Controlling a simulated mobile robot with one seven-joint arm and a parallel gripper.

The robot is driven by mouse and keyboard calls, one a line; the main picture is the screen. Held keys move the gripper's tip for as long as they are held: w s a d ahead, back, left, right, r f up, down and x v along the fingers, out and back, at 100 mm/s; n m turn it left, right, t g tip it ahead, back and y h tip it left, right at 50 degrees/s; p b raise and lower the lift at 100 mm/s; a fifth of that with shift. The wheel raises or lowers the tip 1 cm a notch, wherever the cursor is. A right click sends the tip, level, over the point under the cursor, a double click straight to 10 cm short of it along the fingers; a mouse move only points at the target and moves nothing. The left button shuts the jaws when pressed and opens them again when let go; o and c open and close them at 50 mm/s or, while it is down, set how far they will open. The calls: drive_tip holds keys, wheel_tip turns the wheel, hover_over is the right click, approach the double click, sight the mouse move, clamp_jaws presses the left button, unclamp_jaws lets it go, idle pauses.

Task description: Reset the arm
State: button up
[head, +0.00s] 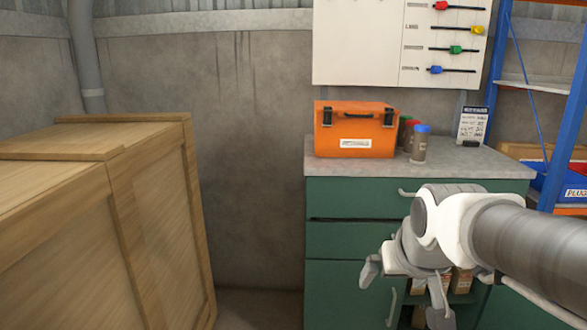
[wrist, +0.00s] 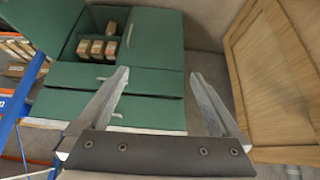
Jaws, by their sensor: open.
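My gripper (head: 404,290) is in front of the green cabinet (head: 345,200) at the right of the head view, its fingers spread and pointing down and left. In the wrist view the two fingers of my gripper (wrist: 160,78) stand wide apart with nothing between them. The green cabinet (wrist: 75,108) lies beyond them in that view. Its open compartment holds several small brown boxes (wrist: 103,47), partly hidden behind my gripper in the head view. My arm comes in from the right edge of the head view.
A large wooden crate (head: 60,220) stands at the left; it also shows in the wrist view (wrist: 275,75). An orange toolbox (head: 355,135) and several small jars (head: 419,145) stand on the counter. A blue-framed shelf (head: 567,110) is at the right. A gap separates crate and cabinet.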

drive_tip(key=s+a+f+g, duration=0.1)
drive_tip(key=s+a, duration=0.1)
drive_tip(key=s, duration=1.1)
drive_tip(key=shift+f+n, duration=0.3)
drive_tip(key=r+p, duration=2.8)
drive_tip(key=shift+w+r+p, duration=0.2)
drive_tip(key=shift+r+p, duration=0.1)
drive_tip(key=shift+r, duration=0.05)
drive_tip(key=shift+c, duration=0.2)
